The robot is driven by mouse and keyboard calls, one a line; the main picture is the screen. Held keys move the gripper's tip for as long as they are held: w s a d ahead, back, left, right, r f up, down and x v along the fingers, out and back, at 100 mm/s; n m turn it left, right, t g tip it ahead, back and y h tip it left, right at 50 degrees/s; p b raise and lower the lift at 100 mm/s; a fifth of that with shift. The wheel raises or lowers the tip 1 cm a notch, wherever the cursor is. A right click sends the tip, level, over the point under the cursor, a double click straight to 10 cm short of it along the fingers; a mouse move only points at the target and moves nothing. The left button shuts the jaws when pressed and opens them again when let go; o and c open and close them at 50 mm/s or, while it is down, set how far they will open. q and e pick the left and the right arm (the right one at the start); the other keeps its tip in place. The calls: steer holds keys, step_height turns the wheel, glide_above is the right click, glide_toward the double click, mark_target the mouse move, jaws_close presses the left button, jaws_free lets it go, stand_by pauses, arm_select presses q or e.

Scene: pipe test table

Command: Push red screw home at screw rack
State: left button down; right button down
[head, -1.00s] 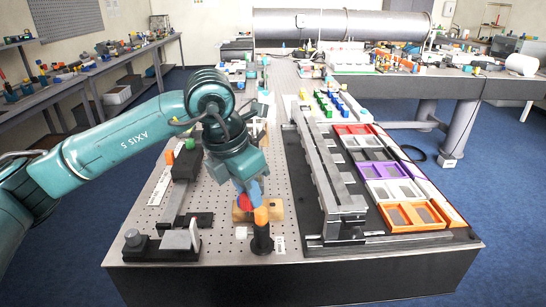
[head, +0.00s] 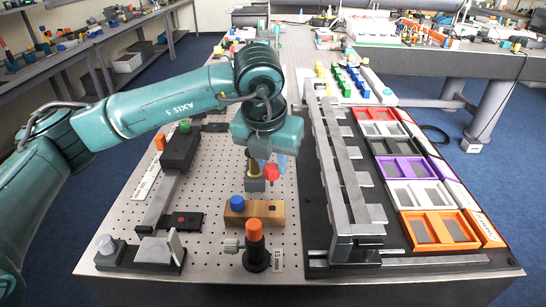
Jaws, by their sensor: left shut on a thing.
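My left gripper (head: 268,163) points down above the pegboard table, in the middle of the head view. A red screw head (head: 271,173) shows at its fingertips, and the gripper is shut on it. The screw's shank is hard to make out. A wooden block (head: 268,212) stands in front of and below the gripper, apart from the red head in the picture. It looks like the screw rack and carries a blue knob (head: 237,203) at its left end. My right gripper is not in view.
A black post with an orange top (head: 254,230) stands in front of the block. A grey slide fixture (head: 158,200) lies to the left. A long grey rail (head: 340,190) and coloured trays (head: 440,228) fill the right. Bare pegboard lies between block and slide.

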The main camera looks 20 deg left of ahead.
mark_target(272, 184)
arm_select(q)
steer(key=shift+w+f+b, duration=0.1)
steer(key=shift+f+b, duration=0.1)
steer(key=shift+b, duration=0.5)
steer(key=shift+f+b, duration=0.5)
steer(key=shift+f, duration=0.05)
step_height(272, 184, down, 2)
steer(key=shift+b, duration=0.95)
step_height(272, 184, down, 2)
steer(key=shift+f+b, duration=0.15)
steer(key=shift+b, duration=0.95)
steer(key=shift+r, duration=0.2)
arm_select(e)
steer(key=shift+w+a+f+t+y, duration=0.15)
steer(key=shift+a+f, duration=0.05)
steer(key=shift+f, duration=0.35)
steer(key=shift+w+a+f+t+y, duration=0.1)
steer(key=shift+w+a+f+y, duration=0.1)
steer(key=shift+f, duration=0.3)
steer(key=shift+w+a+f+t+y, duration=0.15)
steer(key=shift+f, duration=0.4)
arm_select(q)
steer(key=shift+b, duration=0.5)
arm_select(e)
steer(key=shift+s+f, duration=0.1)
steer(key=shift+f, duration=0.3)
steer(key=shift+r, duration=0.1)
arm_select(q)
steer(key=shift+f, duration=0.15)
